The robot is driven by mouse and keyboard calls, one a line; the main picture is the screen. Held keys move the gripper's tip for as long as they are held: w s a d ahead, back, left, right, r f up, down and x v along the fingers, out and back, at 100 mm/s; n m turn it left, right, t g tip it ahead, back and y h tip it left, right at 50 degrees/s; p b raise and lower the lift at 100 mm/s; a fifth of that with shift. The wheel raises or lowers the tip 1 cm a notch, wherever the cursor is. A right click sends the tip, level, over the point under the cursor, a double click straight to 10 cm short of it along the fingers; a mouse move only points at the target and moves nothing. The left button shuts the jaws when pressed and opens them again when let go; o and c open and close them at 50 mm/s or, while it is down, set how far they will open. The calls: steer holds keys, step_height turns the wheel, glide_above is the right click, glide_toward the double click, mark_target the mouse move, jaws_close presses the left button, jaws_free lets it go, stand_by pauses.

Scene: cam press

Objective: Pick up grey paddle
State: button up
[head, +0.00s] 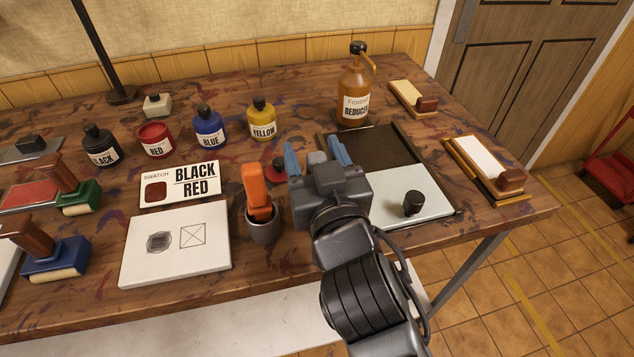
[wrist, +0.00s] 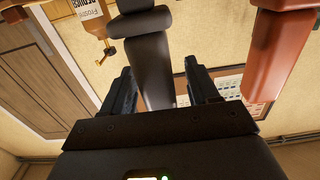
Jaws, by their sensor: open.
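In the wrist view a dark grey paddle (wrist: 150,62) runs down from the top edge into the space between the two fingers. My gripper (wrist: 158,72) is open around its end, with a gap showing on the right; I cannot tell whether the left finger touches it. In the head view my gripper (head: 313,152) is over the table with its blue-grey fingers apart.
An orange paddle (head: 257,190) stands in a grey cup (head: 264,229) left of my gripper; it also shows in the wrist view (wrist: 282,65). A brown reducer bottle (head: 353,92) stands behind. A pale slab (head: 385,200) with a dark knob (head: 413,202) lies right.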

steer(key=c, duration=1.1)
steer(key=shift+o, duration=0.2)
